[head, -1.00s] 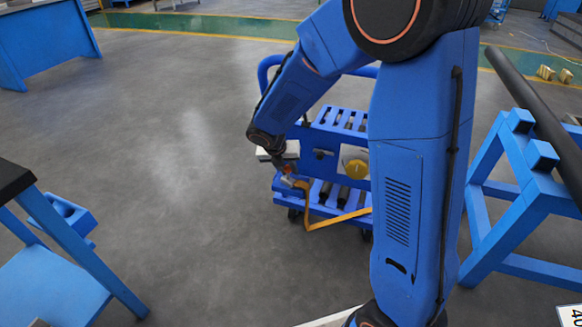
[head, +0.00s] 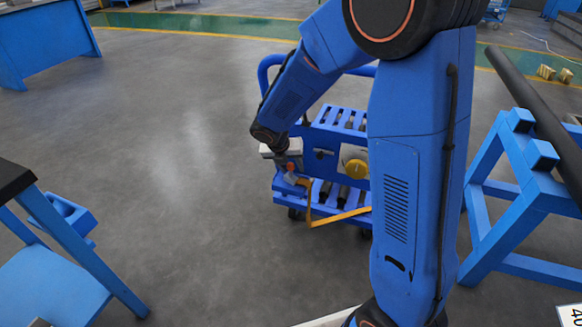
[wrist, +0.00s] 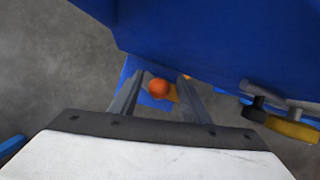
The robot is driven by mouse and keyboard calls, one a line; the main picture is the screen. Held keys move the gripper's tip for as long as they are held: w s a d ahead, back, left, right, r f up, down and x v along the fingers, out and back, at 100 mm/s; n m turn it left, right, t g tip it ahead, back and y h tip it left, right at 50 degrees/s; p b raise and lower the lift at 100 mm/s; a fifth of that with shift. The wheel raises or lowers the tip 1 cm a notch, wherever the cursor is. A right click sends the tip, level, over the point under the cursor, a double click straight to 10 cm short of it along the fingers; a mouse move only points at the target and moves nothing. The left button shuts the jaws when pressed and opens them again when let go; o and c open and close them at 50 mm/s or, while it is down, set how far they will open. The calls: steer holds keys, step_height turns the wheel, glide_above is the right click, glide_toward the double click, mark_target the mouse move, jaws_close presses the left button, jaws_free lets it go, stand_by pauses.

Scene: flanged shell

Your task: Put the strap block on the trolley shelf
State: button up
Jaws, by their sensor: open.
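The strap block (head: 291,179) is a small blue block with an orange knob and a yellow strap (head: 340,217). It is at the left end of the trolley's lower shelf (head: 325,208); contact with the shelf is hard to tell. The strap hangs in front of the shelf and bends right. My gripper (head: 289,163) is right above the block. In the wrist view the jaws (wrist: 158,88) are apart, with the orange knob (wrist: 158,87) between them and the blue block partly visible beneath. My arm hides the trolley's right side.
The trolley's slatted upper shelf (head: 345,118) and blue handle (head: 265,70) rise close to my gripper. A yellow round part (head: 356,168) is on the trolley. Blue stands are at left (head: 60,260) and right (head: 530,180). Floor left of the trolley is clear.

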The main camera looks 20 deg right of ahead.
steer(key=v, duration=1.2)
steer(key=s+d+r+m+y, duration=0.1)
steer(key=s+d+r+m, duration=0.3)
steer(key=s+m, duration=0.3)
steer(key=s+d+r+m+y, duration=0.1)
steer(key=s+d+r+m, duration=0.35)
steer(key=s+m, duration=0.3)
steer(key=s+d+m+t+y, duration=0.1)
steer(key=s+d+m, duration=0.1)
steer(key=s+m, duration=1.4)
steer(key=shift+d+m+t+y, duration=0.3)
steer(key=shift+d+m+y, duration=0.1)
steer(key=shift+m, duration=0.05)
